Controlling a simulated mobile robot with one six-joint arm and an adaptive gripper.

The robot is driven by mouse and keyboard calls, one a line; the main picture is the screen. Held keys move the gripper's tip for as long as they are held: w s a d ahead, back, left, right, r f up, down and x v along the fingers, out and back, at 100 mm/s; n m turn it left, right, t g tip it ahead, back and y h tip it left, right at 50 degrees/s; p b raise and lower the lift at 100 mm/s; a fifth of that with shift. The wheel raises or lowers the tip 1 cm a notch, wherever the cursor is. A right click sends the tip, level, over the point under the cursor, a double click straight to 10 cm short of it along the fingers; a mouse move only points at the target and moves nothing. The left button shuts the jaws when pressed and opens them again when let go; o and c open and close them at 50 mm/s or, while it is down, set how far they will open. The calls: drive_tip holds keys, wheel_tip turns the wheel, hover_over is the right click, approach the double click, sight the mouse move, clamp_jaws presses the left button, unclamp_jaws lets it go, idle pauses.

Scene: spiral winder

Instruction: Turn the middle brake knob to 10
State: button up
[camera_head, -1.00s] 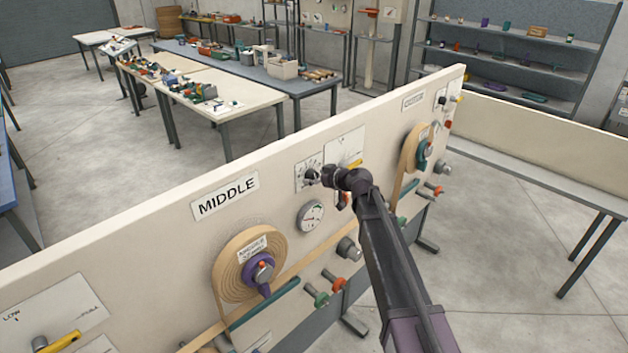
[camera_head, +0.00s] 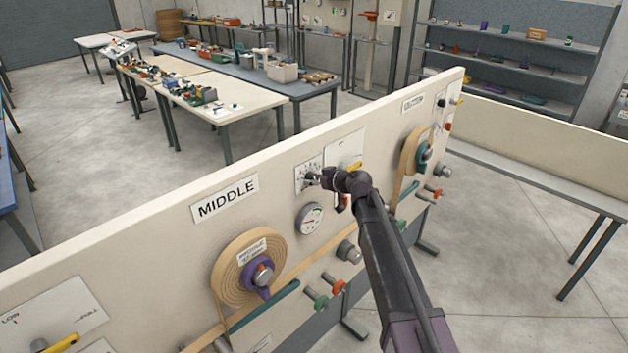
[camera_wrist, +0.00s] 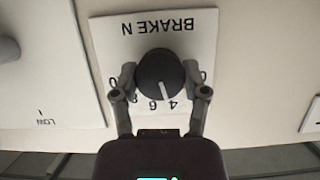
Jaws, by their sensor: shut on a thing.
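The middle brake knob (camera_wrist: 157,70) is a round black dial with a white pointer line. It sits on a white plate (camera_wrist: 153,30) lettered BRAKE N, which appears upside down in the wrist view. The pointer line points between 4 and 6, a little nearer 4. The 10 is partly hidden by the left finger. My gripper (camera_wrist: 160,76) is shut on the knob, one finger on each side. In the head view my gripper (camera_head: 317,180) is at the brake plate (camera_head: 308,172), right of the MIDDLE sign (camera_head: 225,198), and mostly hides the knob.
Below the plate is a round gauge (camera_head: 311,218). A tape roll (camera_head: 232,276) with a purple hub is at lower left. A yellow lever (camera_head: 351,166) is close to my wrist. Green (camera_head: 316,300) and red (camera_head: 334,287) knobs stick out lower down.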

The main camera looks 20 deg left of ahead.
drive_tip(key=shift+w+m, duration=0.1)
drive_tip(key=shift+m, duration=0.2)
drive_tip(key=shift+f+m+g+y+b, duration=0.15)
drive_tip(key=shift+m+g+y+b, duration=0.25)
drive_tip(key=shift+m+g, duration=0.55)
drive_tip(key=m+g+y+b, duration=0.1)
drive_tip(key=m, duration=0.2)
drive_tip(key=shift+f+m+g+b, duration=0.1)
drive_tip(key=shift+m+g+b, duration=0.15)
drive_tip(key=shift+b, duration=0.1)
drive_tip(key=m+g+y+b, duration=0.1)
drive_tip(key=m+y+b, duration=0.1)
drive_tip(key=m+b, duration=0.1)
drive_tip(key=shift+m, duration=0.6)
drive_tip(key=shift+m+g+y+b, duration=0.3)
drive_tip(key=shift+m+y+b, duration=0.6)
drive_tip(key=shift+m, duration=0.7)
drive_tip(key=o, duration=1.1)
drive_tip(key=shift+o, duration=0.2)
drive_tip(key=shift+d, duration=0.15)
